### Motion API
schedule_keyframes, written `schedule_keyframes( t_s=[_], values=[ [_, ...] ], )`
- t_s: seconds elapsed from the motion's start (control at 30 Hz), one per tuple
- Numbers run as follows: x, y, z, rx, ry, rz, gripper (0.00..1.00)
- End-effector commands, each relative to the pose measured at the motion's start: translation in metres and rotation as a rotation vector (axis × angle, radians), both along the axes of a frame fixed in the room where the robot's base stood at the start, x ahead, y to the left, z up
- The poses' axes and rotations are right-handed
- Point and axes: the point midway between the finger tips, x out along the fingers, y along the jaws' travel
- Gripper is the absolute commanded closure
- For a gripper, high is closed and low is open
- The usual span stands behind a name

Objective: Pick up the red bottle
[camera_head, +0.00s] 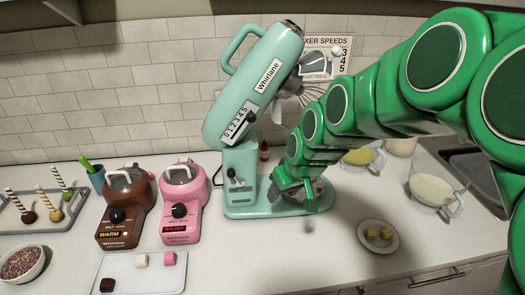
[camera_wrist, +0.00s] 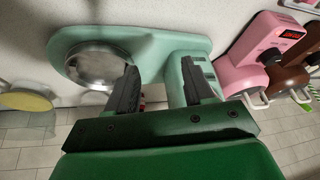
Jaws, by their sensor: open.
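The small red bottle (camera_head: 264,151) with a dark cap stands at the back of the counter, just right of the mint mixer's column and left of my arm. In the wrist view only a small red piece, probably this bottle (camera_wrist: 143,104), shows between the fingers near their base; the rest is hidden. My gripper (camera_head: 300,192) is over the mixer's base in the head view, partly hidden by my arm. In the wrist view my gripper (camera_wrist: 160,75) is open with nothing between its fingertips, and the mixer base lies beyond them.
The mint stand mixer (camera_head: 240,165), head tilted up, stands close by my gripper. A pink melting pot (camera_head: 181,210) and a brown one (camera_head: 124,215) stand left. A plate with yellow cubes (camera_head: 378,248) and a glass jug (camera_head: 432,190) are right. The front-middle counter is clear.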

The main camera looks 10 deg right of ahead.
Motion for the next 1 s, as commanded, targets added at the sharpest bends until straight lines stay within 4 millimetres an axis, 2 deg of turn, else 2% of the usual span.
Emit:
schedule_keyframes(
  t_s=[0.1, 0.4, 0.7, 1.0],
  values=[
    [0.043, -0.001, -0.004, 0.023, -0.090, 0.017, 0.48],
    [0.138, -0.017, -0.015, 0.053, -0.315, 0.025, 0.48],
    [0.219, -0.029, -0.030, 0.067, -0.497, -0.027, 0.48],
    [0.283, -0.013, -0.050, 0.104, -0.620, -0.118, 0.48]
  ],
)
